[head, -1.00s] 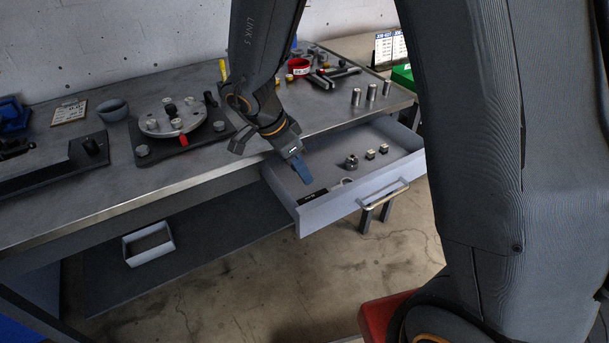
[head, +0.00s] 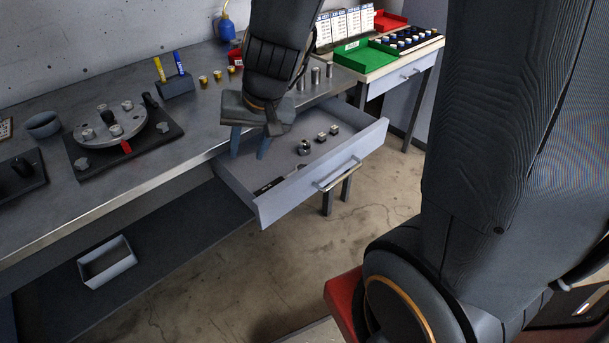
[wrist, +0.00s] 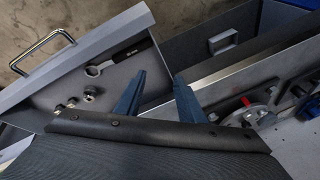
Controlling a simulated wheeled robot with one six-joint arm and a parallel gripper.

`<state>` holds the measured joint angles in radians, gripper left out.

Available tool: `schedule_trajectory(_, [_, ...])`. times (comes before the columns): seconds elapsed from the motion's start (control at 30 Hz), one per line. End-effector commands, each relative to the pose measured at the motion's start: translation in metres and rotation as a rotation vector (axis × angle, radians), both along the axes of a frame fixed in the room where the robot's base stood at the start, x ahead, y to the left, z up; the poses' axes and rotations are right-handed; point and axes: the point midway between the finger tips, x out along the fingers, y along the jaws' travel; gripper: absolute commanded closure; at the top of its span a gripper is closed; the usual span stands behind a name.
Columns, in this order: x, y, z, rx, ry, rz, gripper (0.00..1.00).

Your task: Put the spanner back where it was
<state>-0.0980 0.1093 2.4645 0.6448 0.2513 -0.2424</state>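My gripper (head: 249,150) is over the back left part of the drawer, by the bench edge. In the wrist view my gripper (wrist: 160,80) has its two blue fingers well apart with nothing between them. The spanner is apart from the fingers.
Several small metal fittings (head: 321,137) lie in the drawer beyond the spanner. The rotor plate (head: 115,128) stands on the bench at left. Metal cylinders (head: 315,76) stand near the bench's right end. A green tray (head: 360,58) is on the side table. An empty bin (head: 107,262) sits below.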

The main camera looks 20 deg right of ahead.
Motion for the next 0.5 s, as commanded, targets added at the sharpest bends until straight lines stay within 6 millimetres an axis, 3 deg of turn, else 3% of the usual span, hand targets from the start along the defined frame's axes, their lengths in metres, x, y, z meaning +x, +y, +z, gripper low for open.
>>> schedule_trajectory(0.1, [-0.047, -0.022, -0.005, -0.062, 0.111, 0.111, 0.65])
schedule_trajectory(0.23, [-0.089, -0.050, -0.009, -0.144, 0.221, 0.193, 0.65])
schedule_trajectory(0.37, [-0.113, -0.070, -0.010, -0.205, 0.287, 0.236, 0.65])
schedule_trajectory(0.5, [-0.122, -0.078, -0.010, -0.229, 0.312, 0.250, 0.65])
